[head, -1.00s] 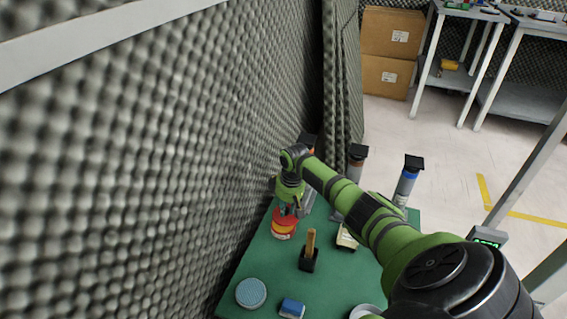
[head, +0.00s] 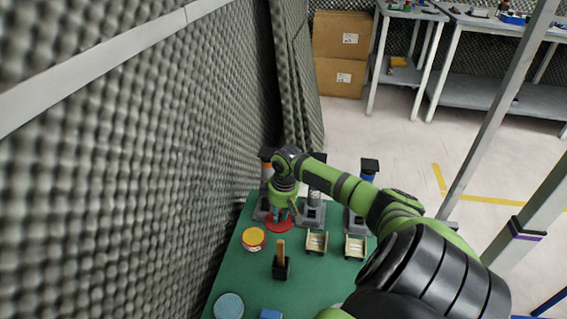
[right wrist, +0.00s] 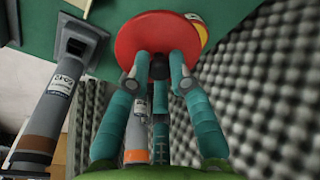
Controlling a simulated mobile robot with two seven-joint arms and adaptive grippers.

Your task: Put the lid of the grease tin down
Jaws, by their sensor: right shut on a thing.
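The lid also shows in the right wrist view (right wrist: 150,42), large and flat between the fingertips. The grease tin (head: 254,239) stands to the left of the lid and nearer to me on the green table. Its top is uncovered, showing yellow inside a red edge. In the right wrist view the tin (right wrist: 202,32) is partly hidden behind the lid. Whether the lid touches the table is unclear. My left gripper is not in view.
Several grey dispensers stand along the back edge, one (head: 361,198) at the right. A black holder with a wooden handle (head: 281,262), two small crates (head: 316,242), a round blue-white container (head: 229,306) and a blue block (head: 270,314) share the green table (head: 240,275). A foam wall runs along the left.

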